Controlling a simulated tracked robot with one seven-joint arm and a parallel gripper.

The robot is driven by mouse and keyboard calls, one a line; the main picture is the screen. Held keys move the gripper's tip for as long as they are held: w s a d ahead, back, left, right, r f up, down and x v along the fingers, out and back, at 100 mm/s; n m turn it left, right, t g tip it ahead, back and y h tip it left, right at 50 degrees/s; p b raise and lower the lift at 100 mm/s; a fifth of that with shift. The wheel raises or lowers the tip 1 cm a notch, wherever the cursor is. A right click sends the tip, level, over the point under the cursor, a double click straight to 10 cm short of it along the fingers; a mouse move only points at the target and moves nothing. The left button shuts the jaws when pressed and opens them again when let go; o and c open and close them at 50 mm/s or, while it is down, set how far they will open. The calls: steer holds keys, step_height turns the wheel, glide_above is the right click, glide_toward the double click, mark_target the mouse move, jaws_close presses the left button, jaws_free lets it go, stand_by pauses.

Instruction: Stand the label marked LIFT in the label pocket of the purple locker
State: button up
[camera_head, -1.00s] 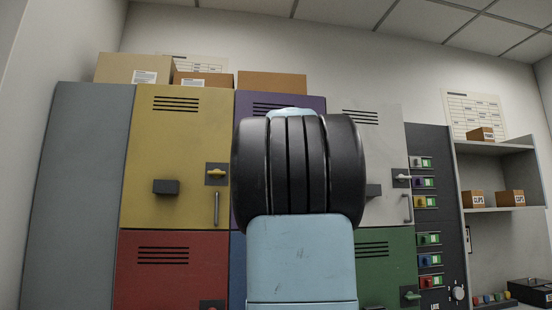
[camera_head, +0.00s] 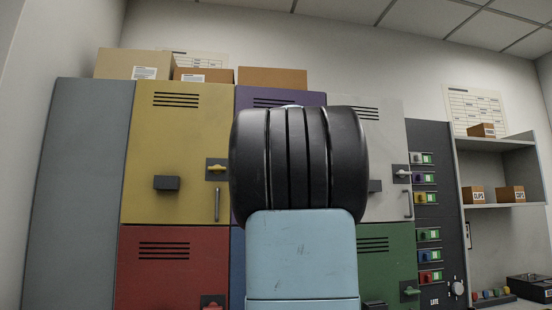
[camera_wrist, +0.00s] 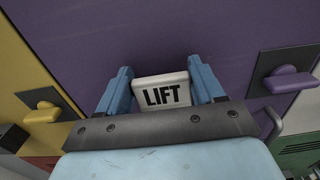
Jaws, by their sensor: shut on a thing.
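The white label marked LIFT (camera_wrist: 162,91) is upright between the blue fingers of my gripper (camera_wrist: 163,82), its black lettering facing the wrist camera. The gripper is shut on the label's sides. Behind it is the purple door of the purple locker (camera_wrist: 190,28), which fills most of the wrist view. In the head view only the top of the purple locker (camera_head: 280,97) shows above my arm, which hides the gripper and label. The purple locker's label pocket is not visible in either view. I cannot tell whether the label touches the door.
A purple latch (camera_wrist: 290,80) on a dark plate juts out right of the gripper. The yellow locker (camera_head: 190,120), with its dark pocket (camera_head: 166,183), is on the left and a white locker (camera_head: 385,140) on the right. Red and green lockers are below; boxes sit on top.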

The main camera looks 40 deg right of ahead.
steer(key=shift+f, duration=1.45)
steer(key=o, duration=1.1)
steer(key=v, duration=1.3)
steer(key=shift+s+a, duration=0.2)
steer(key=shift+s, duration=0.1)
steer(key=shift+f, duration=0.1)
